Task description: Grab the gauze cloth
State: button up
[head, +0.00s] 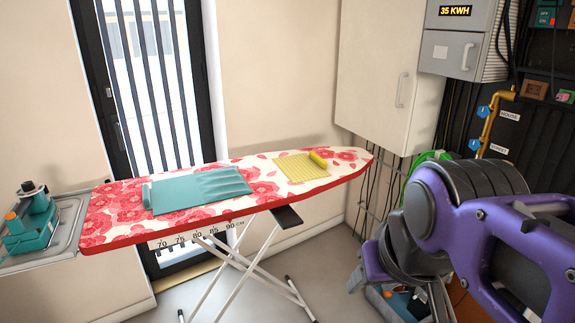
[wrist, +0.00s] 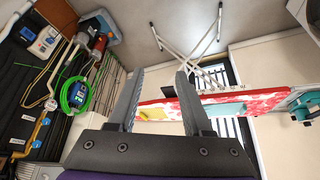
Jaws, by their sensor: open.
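Two cloths lie on a floral ironing board (head: 125,215) in the head view. One is a teal cloth (head: 200,188) with soft folds and a rolled left edge, near the board's middle. The other is a yellow checked cloth (head: 297,167) with a rolled right end, nearer the board's pointed tip. I cannot tell for certain which is the gauze cloth. My gripper (wrist: 159,70) is open and empty in the wrist view, apart from both cloths. The yellow cloth also shows between its fingers in the wrist view (wrist: 152,113). My fingertips are not visible in the head view.
A metal stand with a teal device (head: 32,232) adjoins the board's left end. A barred door (head: 155,90) stands behind. A white cabinet (head: 385,75) hangs on the wall beyond the tip. A coiled green hose (wrist: 75,95) and pipes are on the dark panel.

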aim_at(298, 168)
jog(key=i+l+z, duration=0.15)
jog(key=i+l, duration=0.15)
jog(key=i+l+z, duration=0.1)
jog(key=i+l, duration=0.15)
jog(key=i, duration=0.25)
